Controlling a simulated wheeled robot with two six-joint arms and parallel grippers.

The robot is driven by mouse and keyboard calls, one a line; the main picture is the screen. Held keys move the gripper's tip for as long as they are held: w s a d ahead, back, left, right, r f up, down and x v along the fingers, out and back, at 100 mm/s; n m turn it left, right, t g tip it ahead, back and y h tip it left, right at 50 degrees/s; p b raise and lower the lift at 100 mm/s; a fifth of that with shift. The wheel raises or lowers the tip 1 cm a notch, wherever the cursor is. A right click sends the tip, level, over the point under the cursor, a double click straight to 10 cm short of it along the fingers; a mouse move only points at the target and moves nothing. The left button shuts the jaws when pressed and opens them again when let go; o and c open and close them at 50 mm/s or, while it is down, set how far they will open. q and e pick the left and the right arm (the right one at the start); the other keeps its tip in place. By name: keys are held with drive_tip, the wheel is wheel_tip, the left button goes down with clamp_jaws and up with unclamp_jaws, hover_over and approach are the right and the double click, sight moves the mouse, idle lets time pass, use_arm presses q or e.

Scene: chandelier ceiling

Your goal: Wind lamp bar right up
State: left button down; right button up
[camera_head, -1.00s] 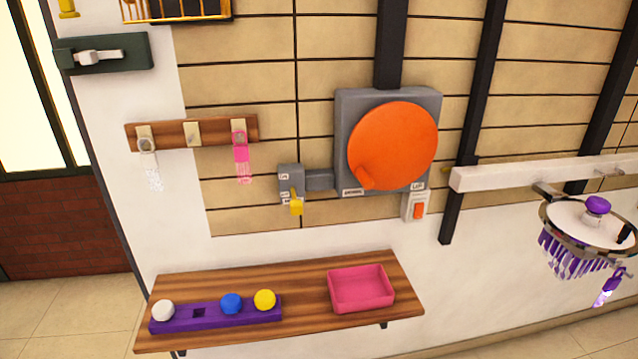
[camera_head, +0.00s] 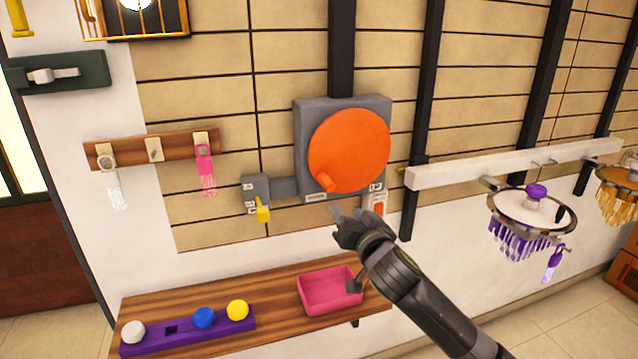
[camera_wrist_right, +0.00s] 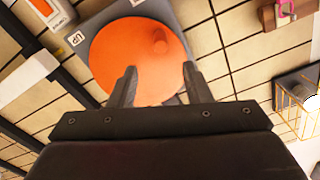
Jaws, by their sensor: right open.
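An orange crank wheel (camera_head: 352,148) with a small orange handle knob (camera_head: 325,183) at its lower left sits on a grey wall box (camera_head: 300,125). My right gripper (camera_head: 348,211) is open and empty, just below the knob in the head view and apart from it. In the right wrist view the open fingers (camera_wrist_right: 160,80) point at the orange wheel (camera_wrist_right: 122,55), and its knob (camera_wrist_right: 160,46) shows between and beyond the fingertips. A white lamp bar (camera_head: 480,170) runs to the right of the box, with a purple-fringed lamp (camera_head: 530,220) hanging from it. My left gripper is out of view.
A yellow lever (camera_head: 262,211) sits on a small grey box left of the wheel. A wooden shelf (camera_head: 200,285) below carries a pink tray (camera_head: 328,292) and a purple holder with balls (camera_head: 185,335).

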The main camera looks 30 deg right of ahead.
sight(324, 183)
drive_tip(key=p+x, duration=0.3)
drive_tip(key=x, duration=1.2)
drive_tip(key=shift+w, duration=0.3)
drive_tip(key=shift+c, duration=0.5)
clamp_jaws()
